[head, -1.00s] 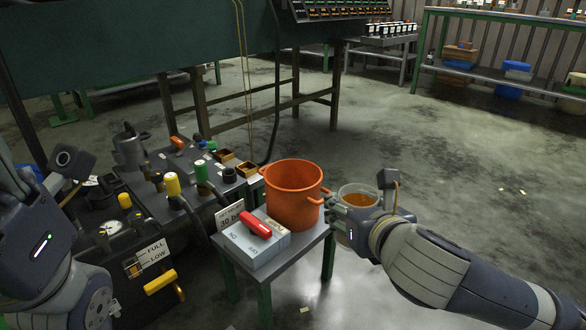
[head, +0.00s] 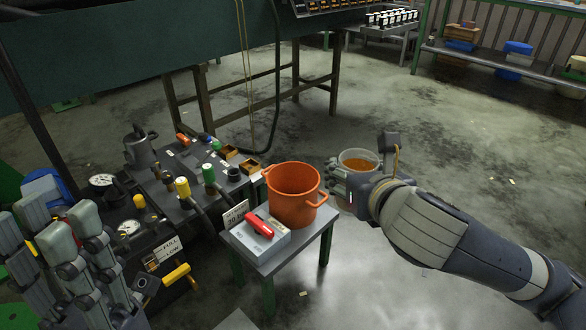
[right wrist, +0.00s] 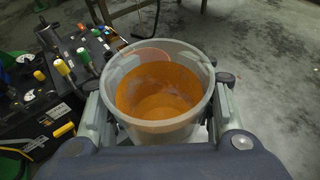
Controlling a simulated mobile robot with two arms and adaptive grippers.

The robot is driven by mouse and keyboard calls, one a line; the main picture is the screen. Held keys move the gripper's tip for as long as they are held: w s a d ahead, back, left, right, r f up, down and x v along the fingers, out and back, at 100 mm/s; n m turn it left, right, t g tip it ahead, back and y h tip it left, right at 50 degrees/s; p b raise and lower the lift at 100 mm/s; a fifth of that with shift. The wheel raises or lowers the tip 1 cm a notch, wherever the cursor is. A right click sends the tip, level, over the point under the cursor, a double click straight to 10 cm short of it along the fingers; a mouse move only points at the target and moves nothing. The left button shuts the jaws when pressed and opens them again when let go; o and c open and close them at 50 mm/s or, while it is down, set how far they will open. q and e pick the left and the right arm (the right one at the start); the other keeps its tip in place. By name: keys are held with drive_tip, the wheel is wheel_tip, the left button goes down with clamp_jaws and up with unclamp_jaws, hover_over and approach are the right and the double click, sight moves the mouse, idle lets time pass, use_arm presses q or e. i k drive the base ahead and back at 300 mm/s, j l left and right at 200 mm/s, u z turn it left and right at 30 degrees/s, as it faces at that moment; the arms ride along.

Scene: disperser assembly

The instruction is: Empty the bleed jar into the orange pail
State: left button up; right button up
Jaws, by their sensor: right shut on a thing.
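The orange pail (head: 292,196) stands upright on a small green-legged stand, and its inside looks empty as far as I can see. The bleed jar (head: 358,158) is a clear jar with amber-orange liquid in it. My right gripper (head: 345,180) is shut around the jar and holds it roughly upright, to the right of the pail and apart from it. The jar and its liquid fill the middle of the right wrist view (right wrist: 158,95), with a finger on each side. My left gripper (head: 62,255) is at the lower left, its fingers spread and empty, away from the pail.
A grey box with a red handle (head: 258,225) and a small sign (head: 234,215) sit on the stand (head: 322,230) in front of the pail. A dark unit with yellow and green-capped levers (head: 182,190) and gauges stands left. The floor right of the stand is clear.

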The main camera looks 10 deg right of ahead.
sight(293, 192)
drive_tip(key=l+u, duration=0.1)
drive_tip(key=u, duration=0.25)
drive_tip(key=i+l+u, duration=0.1)
drive_tip(key=u, duration=0.2)
drive_tip(key=i+l+u, duration=0.15)
drive_tip(key=l, duration=0.35)
drive_tip(key=i+l+u, duration=0.2)
drive_tip(key=l, duration=0.35)
drive_tip(key=l+u, duration=0.15)
drive_tip(key=l, duration=1.4)
drive_tip(key=i+u, duration=0.05)
drive_tip(key=i, duration=0.05)
